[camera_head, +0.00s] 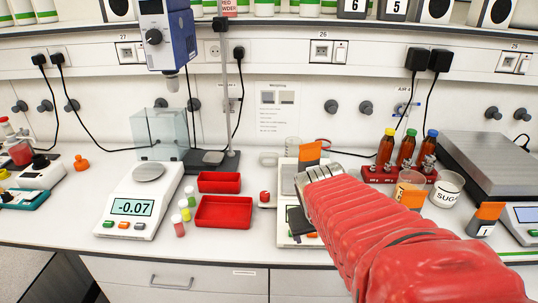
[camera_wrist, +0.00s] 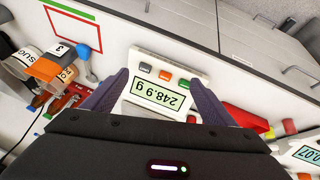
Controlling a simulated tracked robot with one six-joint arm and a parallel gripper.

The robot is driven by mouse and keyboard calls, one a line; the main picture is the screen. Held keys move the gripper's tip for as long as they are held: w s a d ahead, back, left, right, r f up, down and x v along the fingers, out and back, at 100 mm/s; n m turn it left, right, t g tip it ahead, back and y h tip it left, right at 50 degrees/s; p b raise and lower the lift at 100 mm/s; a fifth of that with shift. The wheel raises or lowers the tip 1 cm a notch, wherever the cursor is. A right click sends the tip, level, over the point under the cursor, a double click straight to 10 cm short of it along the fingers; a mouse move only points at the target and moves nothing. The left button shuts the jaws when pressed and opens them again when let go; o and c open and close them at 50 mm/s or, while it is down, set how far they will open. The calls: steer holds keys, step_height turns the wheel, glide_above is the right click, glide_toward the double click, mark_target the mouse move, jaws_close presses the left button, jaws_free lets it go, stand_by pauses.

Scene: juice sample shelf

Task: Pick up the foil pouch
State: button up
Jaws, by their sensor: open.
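No thing shows clearly as a foil pouch. An upright orange-and-dark packet (camera_head: 310,152) stands just behind the end of my arm in the head view, partly hidden by it. A similar orange-topped grey packet (camera_head: 485,220) stands at the right; I cannot tell which is the pouch. In the wrist view an orange-and-grey packet marked 3 (camera_wrist: 62,52) lies to the left of my fingers. My gripper (camera_wrist: 157,76) is open, its two dark fingers apart over the front of a white scale (camera_wrist: 152,97) reading 248.9 g. Nothing shows held between them; the gripper body hides the area behind.
Red trays (camera_head: 223,212) and small capped vials stand left of the arm, with another scale (camera_head: 138,208) beyond. Right of it are a bottle rack (camera_head: 398,175), an orange-labelled beaker (camera_head: 410,185) and a sugar beaker (camera_head: 447,188). A shelf (camera_head: 270,28) runs above.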

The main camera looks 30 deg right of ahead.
steer(key=w+d+t+h, duration=0.2)
steer(key=d, duration=0.8)
steer(key=w+d+t+h, duration=0.1)
steer(key=w+d+h, duration=0.1)
steer(key=d, duration=0.8)
steer(key=n+t+y, duration=0.3)
steer(key=t+y, duration=0.2)
steer(key=t, duration=0.2)
glide_toward(310, 162)
steer(key=w, duration=0.1)
steer(key=shift+w+d+f+m+y, duration=0.2)
steer(key=shift+w+d+m+y, duration=0.05)
steer(key=shift+w+m+y, duration=0.05)
steer(key=shift+w+f, duration=0.1)
steer(key=x, duration=0.8)
steer(key=shift+d, duration=0.1)
steer(key=shift+w+f, duration=0.1)
